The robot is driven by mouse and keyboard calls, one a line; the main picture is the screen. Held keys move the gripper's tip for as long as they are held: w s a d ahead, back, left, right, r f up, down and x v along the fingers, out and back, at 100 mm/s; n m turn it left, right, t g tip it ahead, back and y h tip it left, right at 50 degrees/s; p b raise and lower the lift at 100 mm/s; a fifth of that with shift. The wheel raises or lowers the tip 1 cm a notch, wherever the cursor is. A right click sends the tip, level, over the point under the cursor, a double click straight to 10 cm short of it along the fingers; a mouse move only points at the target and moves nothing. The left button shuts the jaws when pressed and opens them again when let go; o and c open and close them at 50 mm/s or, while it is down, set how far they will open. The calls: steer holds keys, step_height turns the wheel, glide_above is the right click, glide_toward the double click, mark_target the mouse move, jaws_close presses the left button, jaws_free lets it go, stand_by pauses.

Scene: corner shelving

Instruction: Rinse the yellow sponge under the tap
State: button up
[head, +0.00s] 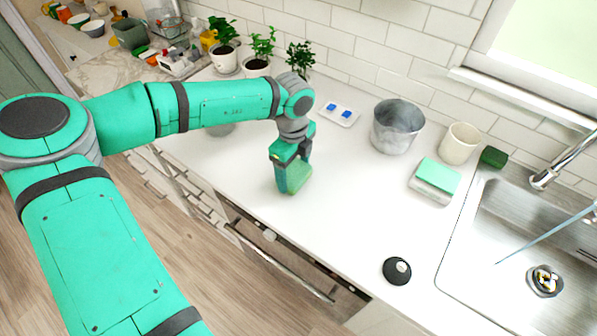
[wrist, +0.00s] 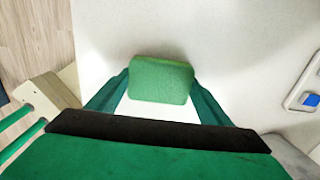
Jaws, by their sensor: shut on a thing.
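My gripper (head: 291,180) is shut on a green sponge (head: 299,178), low over the white counter left of the sink. In the wrist view the sponge (wrist: 160,80) sits between my two fingers; its face is green, with a thin yellowish edge at the top. I cannot tell whether it touches the counter. The tap (head: 562,160) is a metal spout at the right edge, partly out of view, over the steel sink (head: 510,225). A dark green block (head: 493,157) sits at the sink's back left corner.
A metal bucket (head: 397,127), a cream cup (head: 459,143) and a green-topped block (head: 436,177) stand between my gripper and the sink. A black round object (head: 397,270) lies near the front edge. A thin blue rod (head: 545,236) crosses the sink. Potted plants (head: 257,65) stand behind.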

steer(key=shift+d+r, duration=0.1)
steer(key=shift+r, duration=0.25)
steer(key=s+d+r, duration=1)
steer(key=r, duration=0.2)
